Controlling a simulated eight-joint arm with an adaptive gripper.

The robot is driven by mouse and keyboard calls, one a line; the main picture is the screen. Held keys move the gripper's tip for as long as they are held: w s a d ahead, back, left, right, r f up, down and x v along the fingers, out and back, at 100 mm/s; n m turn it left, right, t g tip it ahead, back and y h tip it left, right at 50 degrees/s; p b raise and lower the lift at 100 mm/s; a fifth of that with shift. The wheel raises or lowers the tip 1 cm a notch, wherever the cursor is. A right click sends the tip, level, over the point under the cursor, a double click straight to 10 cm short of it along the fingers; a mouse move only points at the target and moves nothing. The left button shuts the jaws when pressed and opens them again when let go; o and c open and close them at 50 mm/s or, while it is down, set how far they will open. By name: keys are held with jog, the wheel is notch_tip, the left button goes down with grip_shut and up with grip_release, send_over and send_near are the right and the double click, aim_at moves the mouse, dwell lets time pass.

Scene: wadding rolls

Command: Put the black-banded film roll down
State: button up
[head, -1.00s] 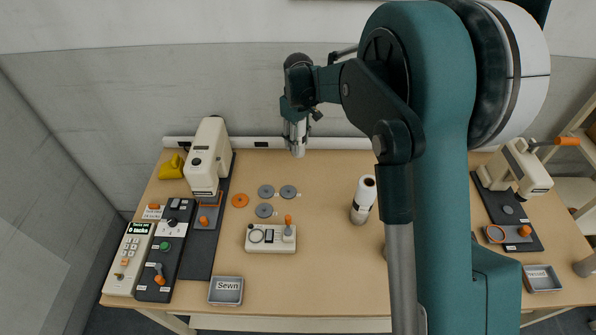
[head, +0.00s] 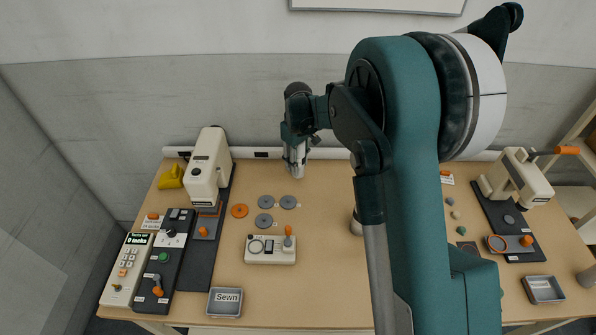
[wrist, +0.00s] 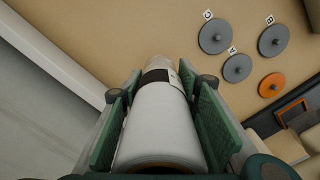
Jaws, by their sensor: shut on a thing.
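The film roll (wrist: 158,118) is a white cylinder with a black band near its far end. My gripper (wrist: 160,100) is shut on it, with a green finger pad pressed along each side. In the head view my gripper (head: 294,140) holds the roll (head: 298,165) upright over the back edge of the table (head: 330,215). I cannot tell whether its lower end touches the table. Grey discs lettered C (wrist: 215,36), B (wrist: 273,40) and A (wrist: 237,68) and an orange disc (wrist: 271,85) lie to the right of the roll in the wrist view.
A tray marked Sewn (head: 225,302) is at the front. Another roll (head: 356,226) is mostly hidden behind my arm. A pale rail (head: 330,154) runs along the back.

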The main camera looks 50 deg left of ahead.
aim_at(298, 147)
jog(key=shift+f, duration=0.2)
jog(key=shift+f, duration=1.8)
jog(key=shift+f, duration=0.15)
jog(key=o, duration=1)
jog(key=shift+r, duration=0.2)
notch_tip(298, 147, up, 12)
jog(key=shift+f, duration=0.1)
